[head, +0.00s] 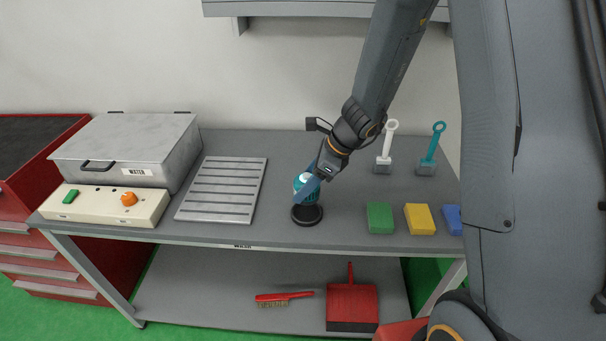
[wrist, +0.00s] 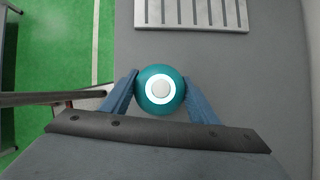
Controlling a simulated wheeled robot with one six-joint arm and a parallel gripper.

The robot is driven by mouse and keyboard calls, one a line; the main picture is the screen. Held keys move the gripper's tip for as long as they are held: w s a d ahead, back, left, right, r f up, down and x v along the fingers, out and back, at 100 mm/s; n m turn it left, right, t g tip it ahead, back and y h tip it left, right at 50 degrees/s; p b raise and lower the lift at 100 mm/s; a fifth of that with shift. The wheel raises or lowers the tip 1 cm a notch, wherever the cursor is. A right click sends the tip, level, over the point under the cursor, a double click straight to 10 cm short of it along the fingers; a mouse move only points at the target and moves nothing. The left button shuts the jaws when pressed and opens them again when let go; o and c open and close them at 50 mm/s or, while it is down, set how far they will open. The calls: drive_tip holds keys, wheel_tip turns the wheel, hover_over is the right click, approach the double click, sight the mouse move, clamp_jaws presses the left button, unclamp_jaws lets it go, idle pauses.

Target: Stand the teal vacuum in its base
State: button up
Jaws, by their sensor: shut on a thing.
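The teal vacuum (head: 299,184) is a small rounded body with a pale top, upright at the middle of the bench. Its black round base (head: 307,215) is directly below it, near the front edge. I cannot tell whether the vacuum rests in the base or is just above it. My gripper (head: 308,187) is shut on the vacuum, with a blue finger across its near side. In the wrist view, the vacuum (wrist: 160,74) shows from above as a teal disc with a white ring, between both fingers. The base is hidden there.
A slatted metal rack (head: 221,190) lies to the left, beside a lidded water bath (head: 130,148) and control box (head: 105,204). Green (head: 380,217), yellow (head: 420,219) and blue (head: 453,219) blocks lie to the right. White (head: 386,148) and teal (head: 432,150) ring-handled tools stand behind them.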

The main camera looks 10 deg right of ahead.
drive_tip(key=shift+d+f+b, duration=0.1)
drive_tip(key=shift+f+b, duration=0.95)
drive_tip(key=shift+f, duration=0.05)
drive_tip(key=shift+f+b, duration=1.65)
drive_tip(key=shift+f, duration=0.1)
drive_tip(key=shift+f+b, duration=0.55)
drive_tip(key=shift+f, duration=0.05)
drive_tip(key=o, duration=0.7)
drive_tip(key=shift+r, duration=0.1)
drive_tip(key=p+v, duration=0.8)
drive_tip(key=v, duration=0.2)
drive_tip(key=shift+d+r, duration=0.15)
drive_tip(key=shift+r, duration=0.2)
drive_tip(key=shift+s, duration=0.1)
